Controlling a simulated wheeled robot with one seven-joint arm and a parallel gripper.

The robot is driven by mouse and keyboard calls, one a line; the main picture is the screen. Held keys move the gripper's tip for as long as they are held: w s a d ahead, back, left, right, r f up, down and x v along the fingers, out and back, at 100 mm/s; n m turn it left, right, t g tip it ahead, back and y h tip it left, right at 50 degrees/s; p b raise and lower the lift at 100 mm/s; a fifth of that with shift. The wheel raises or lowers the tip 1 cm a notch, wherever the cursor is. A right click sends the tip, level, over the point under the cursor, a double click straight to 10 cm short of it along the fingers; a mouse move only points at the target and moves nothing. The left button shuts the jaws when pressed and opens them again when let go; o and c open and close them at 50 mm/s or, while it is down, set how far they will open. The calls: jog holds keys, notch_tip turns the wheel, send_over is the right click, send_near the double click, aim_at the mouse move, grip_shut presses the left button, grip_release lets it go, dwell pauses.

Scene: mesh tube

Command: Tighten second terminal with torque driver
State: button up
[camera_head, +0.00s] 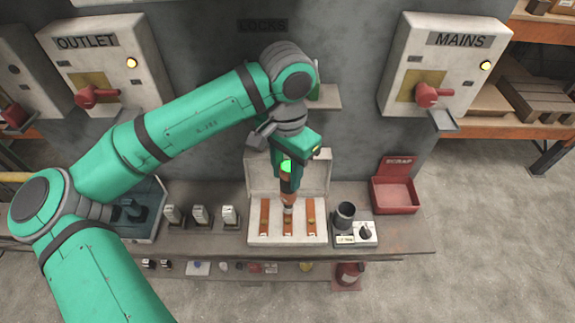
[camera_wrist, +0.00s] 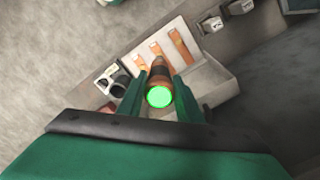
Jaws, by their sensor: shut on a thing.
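An orange and dark torque driver with a lit green end shows in the head view (camera_head: 289,183) and the wrist view (camera_wrist: 160,92). My gripper (camera_head: 288,172) is shut on it, with one finger on each side in the wrist view (camera_wrist: 161,90). The driver points down at the white terminal box (camera_head: 256,238), over the middle of three copper strips (camera_head: 287,224). Its tip seems to meet the middle strip's upper part; actual contact with the terminal cannot be told. The left strip (camera_head: 265,215) and right strip (camera_head: 311,215) are uncovered.
Right of the box are a dark cup (camera_head: 344,214) and a small device with a dial (camera_head: 366,233). A red scrap bin (camera_head: 395,187) stands farther right. Several padlock-like blocks (camera_head: 200,215) stand left. The wall carries an outlet box (camera_head: 88,58) and a mains box (camera_head: 455,60).

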aim_at(286, 193)
jog(key=shift+f, duration=3)
jog(key=shift+a, duration=0.1)
jog(key=shift+s, duration=0.15)
jog(key=shift+f, duration=0.85)
dwell(1.6)
